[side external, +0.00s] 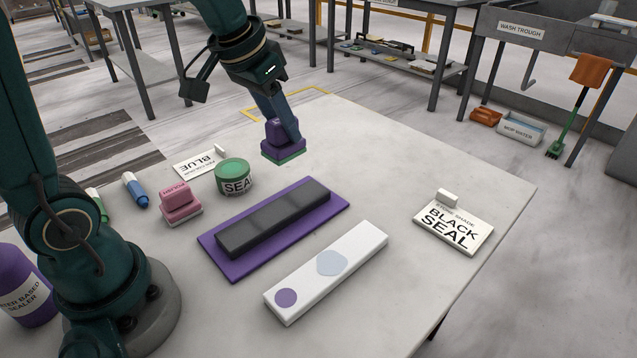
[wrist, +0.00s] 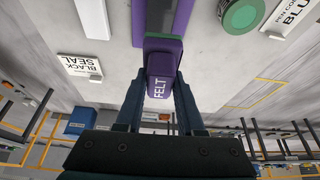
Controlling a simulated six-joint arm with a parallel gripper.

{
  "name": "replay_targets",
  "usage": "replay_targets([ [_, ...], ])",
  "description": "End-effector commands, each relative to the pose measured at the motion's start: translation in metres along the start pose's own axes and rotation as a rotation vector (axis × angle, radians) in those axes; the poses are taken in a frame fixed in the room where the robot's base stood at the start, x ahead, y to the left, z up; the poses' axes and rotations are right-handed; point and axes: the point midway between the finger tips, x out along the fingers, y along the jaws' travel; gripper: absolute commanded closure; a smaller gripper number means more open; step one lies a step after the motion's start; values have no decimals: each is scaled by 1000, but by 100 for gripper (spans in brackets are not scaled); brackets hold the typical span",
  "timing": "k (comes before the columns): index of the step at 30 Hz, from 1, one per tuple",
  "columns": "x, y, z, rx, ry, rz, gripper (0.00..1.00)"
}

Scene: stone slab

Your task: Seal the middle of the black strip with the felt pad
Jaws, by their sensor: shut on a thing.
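The felt pad (side external: 276,133) is a purple block with a green base, lettered FELT in the wrist view (wrist: 161,75). My gripper (side external: 287,125) is shut on it, with a finger on each side in the wrist view (wrist: 160,95). The pad is upright past the far end of the black strip, apart from it; I cannot tell whether it touches the slab. The black strip (side external: 275,217) lies on a purple mat (side external: 225,262) mid-slab. Its end shows at the top of the wrist view (wrist: 161,14). No mark is clear on its top.
A white strip (side external: 360,252) with a purple and a pale blue spot lies in front of the mat. A green SEAL tin (side external: 234,175) and a pink block (side external: 180,200) stand left. A BLACK SEAL card (side external: 453,233) lies right. The slab's right side is mostly clear.

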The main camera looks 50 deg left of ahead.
Motion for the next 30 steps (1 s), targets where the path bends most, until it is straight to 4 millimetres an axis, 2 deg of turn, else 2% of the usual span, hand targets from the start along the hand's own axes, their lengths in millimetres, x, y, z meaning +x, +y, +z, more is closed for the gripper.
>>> replay_targets([
  [5,26,4,-4,9,-3,5,100],
  [11,37,5,1,13,2,8,100],
  [24,76,5,18,13,0,7,100],
  [30,83,5,21,12,2,6,100],
])
